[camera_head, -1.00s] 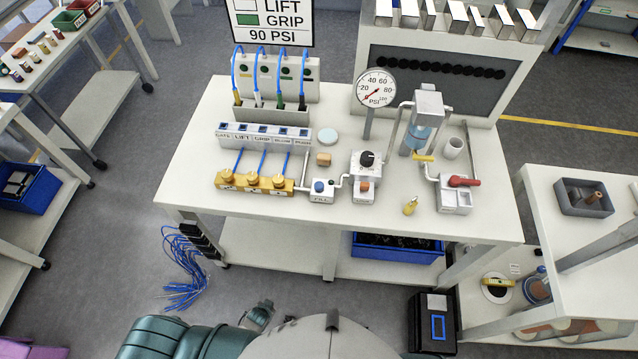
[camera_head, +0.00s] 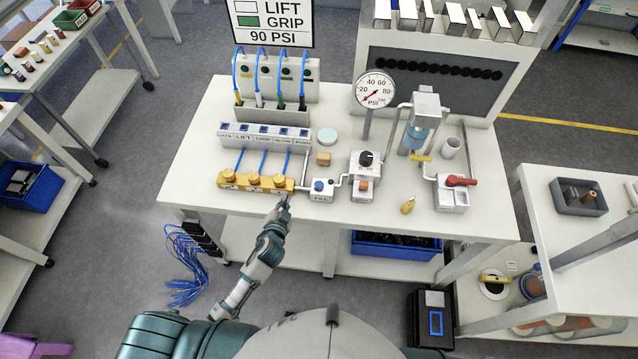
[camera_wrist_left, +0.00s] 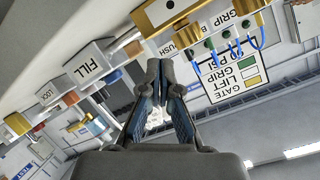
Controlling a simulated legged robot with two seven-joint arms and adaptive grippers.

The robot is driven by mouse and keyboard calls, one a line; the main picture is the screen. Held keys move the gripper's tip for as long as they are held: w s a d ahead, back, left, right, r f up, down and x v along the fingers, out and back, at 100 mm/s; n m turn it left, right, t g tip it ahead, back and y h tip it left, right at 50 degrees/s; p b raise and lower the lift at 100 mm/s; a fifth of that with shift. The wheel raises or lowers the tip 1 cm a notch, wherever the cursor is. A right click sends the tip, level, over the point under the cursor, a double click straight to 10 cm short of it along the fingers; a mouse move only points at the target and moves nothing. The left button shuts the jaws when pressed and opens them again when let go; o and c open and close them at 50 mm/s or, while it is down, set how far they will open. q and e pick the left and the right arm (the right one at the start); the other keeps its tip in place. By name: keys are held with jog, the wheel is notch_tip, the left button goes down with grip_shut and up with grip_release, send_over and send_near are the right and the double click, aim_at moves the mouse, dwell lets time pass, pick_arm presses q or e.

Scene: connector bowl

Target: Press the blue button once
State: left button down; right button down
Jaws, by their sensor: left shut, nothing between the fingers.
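The blue button (camera_head: 319,186) sits on top of a small white box (camera_head: 321,196) near the front of the bench. My left gripper (camera_head: 284,203) is shut and empty at the bench's front edge, left of that box and just in front of the gold manifold (camera_head: 256,181). It is apart from the button. In the left wrist view, the shut fingertips (camera_wrist_left: 160,66) are between the white box marked FILL (camera_wrist_left: 90,64) and the gold manifold (camera_wrist_left: 165,14). My right gripper is out of view.
Right of the button stand a white block with a black knob (camera_head: 366,159) and an orange button (camera_head: 364,185), then a red-handled valve (camera_head: 461,181). A pressure gauge (camera_head: 374,90) stands behind. A small brass fitting (camera_head: 408,205) lies on the clear front right.

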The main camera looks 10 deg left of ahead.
pick_arm(q)
jog(key=w+d+r+m+t+h, duration=0.2)
jog(key=w+d+r+m+h, duration=0.15)
jog(key=r, duration=0.35)
jog(key=w+d+r+m+t+h, duration=0.2)
jog(key=d+r+m+h, duration=0.1)
jog(key=d+r+m, duration=0.3)
jog(key=s+d+r+m+g+h, duration=0.1)
jog(key=d+r+m+g+h, duration=0.7)
jog(key=m, duration=0.5)
jog(key=w+a+f+m+g+y, duration=0.3)
jog(key=a+f+m+y, duration=0.4)
jog(key=f, duration=0.3)
jog(key=shift+w+a+g+p, duration=0.45)
jog(key=shift+w+a, duration=0.1)
jog(key=shift+a, duration=0.15)
jog(key=shift+d+y, duration=0.1)
jog(key=shift+y, duration=0.15)
